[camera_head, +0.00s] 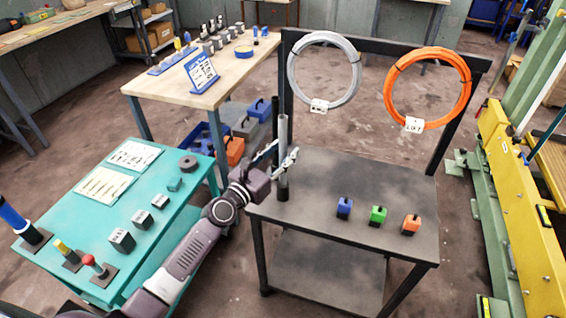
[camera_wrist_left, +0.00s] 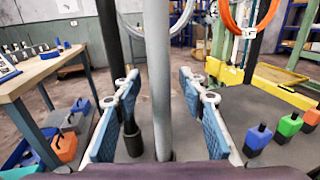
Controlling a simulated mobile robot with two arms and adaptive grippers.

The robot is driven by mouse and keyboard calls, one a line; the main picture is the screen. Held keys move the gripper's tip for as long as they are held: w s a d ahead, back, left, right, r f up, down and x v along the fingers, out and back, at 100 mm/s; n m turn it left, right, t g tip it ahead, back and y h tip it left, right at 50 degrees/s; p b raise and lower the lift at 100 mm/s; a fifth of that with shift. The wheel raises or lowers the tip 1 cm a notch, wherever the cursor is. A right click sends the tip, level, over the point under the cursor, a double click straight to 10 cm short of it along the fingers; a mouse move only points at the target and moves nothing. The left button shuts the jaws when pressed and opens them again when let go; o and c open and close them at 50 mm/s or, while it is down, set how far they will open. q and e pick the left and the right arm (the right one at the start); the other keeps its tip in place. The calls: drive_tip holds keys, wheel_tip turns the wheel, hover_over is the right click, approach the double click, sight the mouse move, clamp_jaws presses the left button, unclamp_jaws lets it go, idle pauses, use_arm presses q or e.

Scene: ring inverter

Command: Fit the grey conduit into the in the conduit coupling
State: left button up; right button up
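The grey conduit (camera_head: 283,138) stands upright near the left edge of the dark table; it also shows in the left wrist view (camera_wrist_left: 159,75). My left gripper (camera_head: 282,158) is around it, with one finger on each side. In the left wrist view the gripper (camera_wrist_left: 160,110) is open, with gaps between the blue pads and the conduit. A short black sleeve, apparently the coupling (camera_wrist_left: 133,140), stands beside the conduit in that view, partly behind the left finger. A thin black pole (camera_head: 262,112) rises there. I cannot tell whether the conduit's lower end is in a coupling. My right gripper is out of view.
The dark table (camera_head: 325,185) carries a blue block (camera_head: 344,208), a green block (camera_head: 378,215) and an orange block (camera_head: 411,225). A grey coil (camera_head: 291,75) and an orange coil (camera_head: 392,108) hang behind. A teal table (camera_head: 165,205) stands left.

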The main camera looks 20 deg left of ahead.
use_arm(q)
drive_tip(key=shift+w, duration=0.1)
clamp_jaws()
idle(0.4)
